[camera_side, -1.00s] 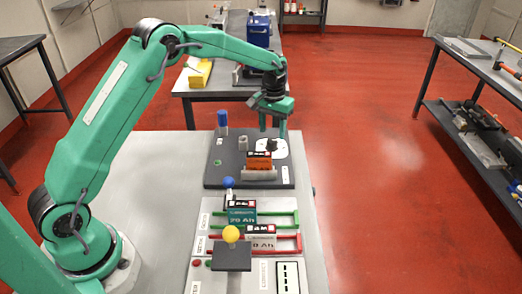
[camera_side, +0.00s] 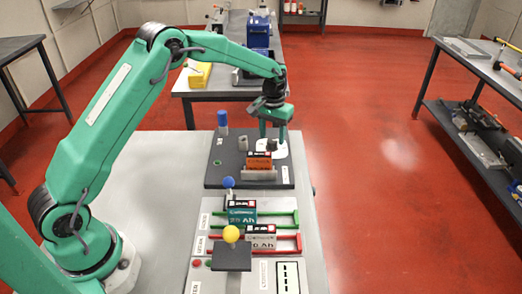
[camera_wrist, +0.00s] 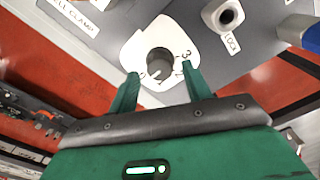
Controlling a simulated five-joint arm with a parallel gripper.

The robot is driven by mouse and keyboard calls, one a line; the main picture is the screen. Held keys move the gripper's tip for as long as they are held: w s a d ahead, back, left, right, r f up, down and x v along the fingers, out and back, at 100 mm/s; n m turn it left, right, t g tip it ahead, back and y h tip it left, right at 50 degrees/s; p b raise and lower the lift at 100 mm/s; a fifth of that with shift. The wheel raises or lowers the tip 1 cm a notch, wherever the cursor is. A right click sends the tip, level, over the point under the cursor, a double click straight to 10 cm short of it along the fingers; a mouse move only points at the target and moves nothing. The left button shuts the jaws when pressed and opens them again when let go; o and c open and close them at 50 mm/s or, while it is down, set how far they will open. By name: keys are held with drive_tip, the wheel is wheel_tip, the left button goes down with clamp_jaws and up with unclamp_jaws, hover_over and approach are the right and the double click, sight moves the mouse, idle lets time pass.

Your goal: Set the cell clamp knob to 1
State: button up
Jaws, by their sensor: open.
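The cell clamp knob (camera_wrist: 160,60) is a round grey knob on a white dial plate (camera_wrist: 140,45) in the wrist view. A 3 is readable on the plate right of the knob. Other marks are partly hidden by the fingers, and I cannot tell the knob's setting. My gripper (camera_wrist: 160,84) is open, one finger on each side of the knob's near edge, with no clear contact. In the side view my gripper (camera_side: 272,136) points down over the white plate (camera_side: 281,150), with the knob mostly hidden between its fingers.
In the side view, a blue-topped post (camera_side: 222,120) and an orange cell (camera_side: 258,162) are close by on the dark panel (camera_side: 225,178). Labelled cells and a yellow ball knob (camera_side: 231,234) are nearer the camera.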

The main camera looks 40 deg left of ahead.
drive_tip(key=shift+f, duration=0.95)
